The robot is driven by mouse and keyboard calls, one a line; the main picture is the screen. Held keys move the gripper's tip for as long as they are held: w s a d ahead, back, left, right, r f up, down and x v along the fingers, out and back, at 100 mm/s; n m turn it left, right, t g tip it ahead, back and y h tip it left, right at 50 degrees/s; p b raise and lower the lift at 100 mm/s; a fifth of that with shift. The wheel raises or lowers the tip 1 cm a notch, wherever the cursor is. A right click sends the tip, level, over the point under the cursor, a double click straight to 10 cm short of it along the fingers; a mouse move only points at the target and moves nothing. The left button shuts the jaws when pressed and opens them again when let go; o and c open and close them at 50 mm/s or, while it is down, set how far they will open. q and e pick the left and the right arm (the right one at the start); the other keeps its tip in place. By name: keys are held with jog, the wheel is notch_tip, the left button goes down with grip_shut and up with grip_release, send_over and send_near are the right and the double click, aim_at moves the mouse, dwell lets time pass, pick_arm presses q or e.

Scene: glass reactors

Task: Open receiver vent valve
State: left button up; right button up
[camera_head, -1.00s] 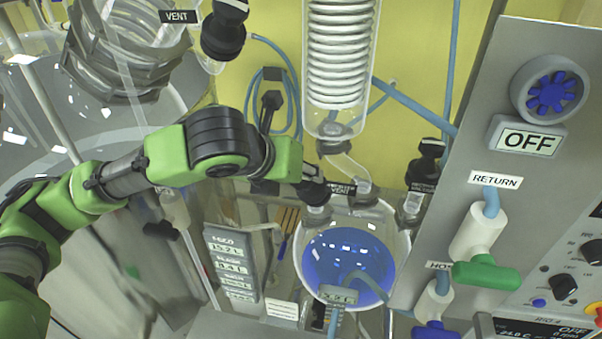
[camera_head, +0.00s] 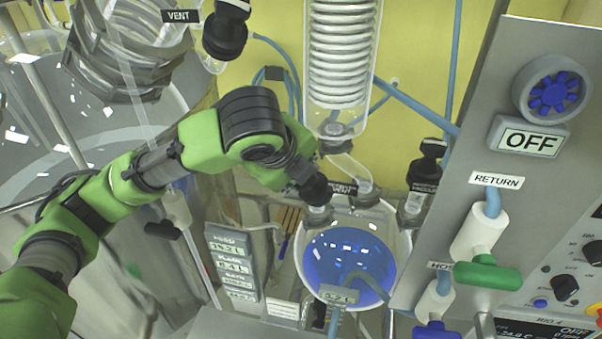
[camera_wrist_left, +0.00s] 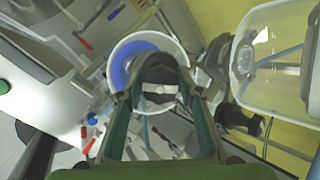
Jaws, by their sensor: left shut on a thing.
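The receiver is a round glass vessel (camera_head: 348,285) with blue liquid, low in the middle of the head view. Its vent valve (camera_head: 317,190) has a black cap, beside a label partly reading VENT. My left gripper (camera_wrist_left: 160,88) is shut on the black vent valve cap (camera_wrist_left: 160,68), which sits between its fingers in the left wrist view. In the head view my left arm comes down onto the cap and its wrist hides most of the fingers. The blue liquid also shows beyond the cap in the wrist view. My right gripper is not in view.
A glass coil condenser (camera_head: 342,60) stands above the receiver. Another black-capped valve (camera_head: 426,168) is to its right. A grey panel (camera_head: 450,150) with an OFF display fills the right side. A large glass reactor (camera_head: 100,130) is behind my left arm.

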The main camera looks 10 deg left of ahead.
pick_arm(q)
jog(key=n+g, duration=0.1)
jog(key=n, duration=0.5)
jog(key=n+g, duration=0.1)
jog(key=n, duration=0.5)
jog(key=shift+s+n, duration=0.1)
jog(key=shift+n, duration=0.2)
jog(key=n+g, duration=0.1)
jog(key=n, duration=0.3)
jog(key=shift+h, duration=0.3)
jog(key=shift+d+n+h, duration=0.1)
jog(key=shift+n+h, duration=0.2)
jog(key=shift+n, duration=1.5)
jog(key=o, duration=1.1)
jog(key=shift+s, duration=0.1)
